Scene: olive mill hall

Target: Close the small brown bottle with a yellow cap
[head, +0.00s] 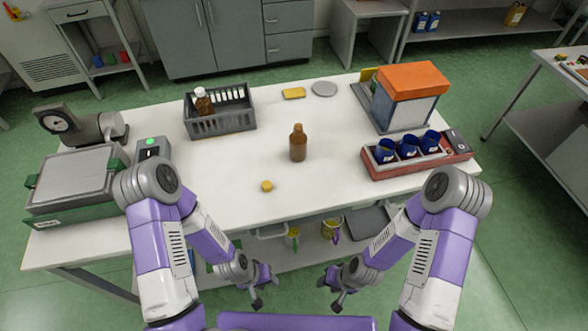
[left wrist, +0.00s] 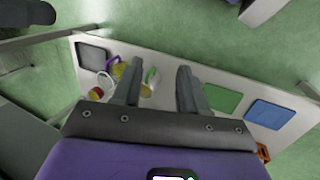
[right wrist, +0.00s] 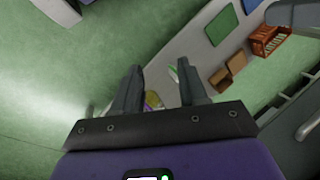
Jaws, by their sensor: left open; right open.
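The small brown bottle (head: 298,145) stands upright near the middle of the white table, with no cap seen on its neck. A small yellow cap (head: 267,186) lies on the table nearer the front edge, to the left of the bottle. My left gripper (head: 262,288) is open and empty, below and in front of the table edge. It also shows in the left wrist view (left wrist: 155,85). My right gripper (head: 330,292) is open and empty at a similar height, and shows in the right wrist view (right wrist: 155,85). Neither gripper touches the bottle or cap.
A dark grey crate (head: 222,123) holding another brown bottle (head: 203,102) stands back left. A red rack with blue cups (head: 415,160) and an orange-topped box (head: 408,95) stand right. Machines stand left. The table around bottle and cap is clear; a shelf with items lies below.

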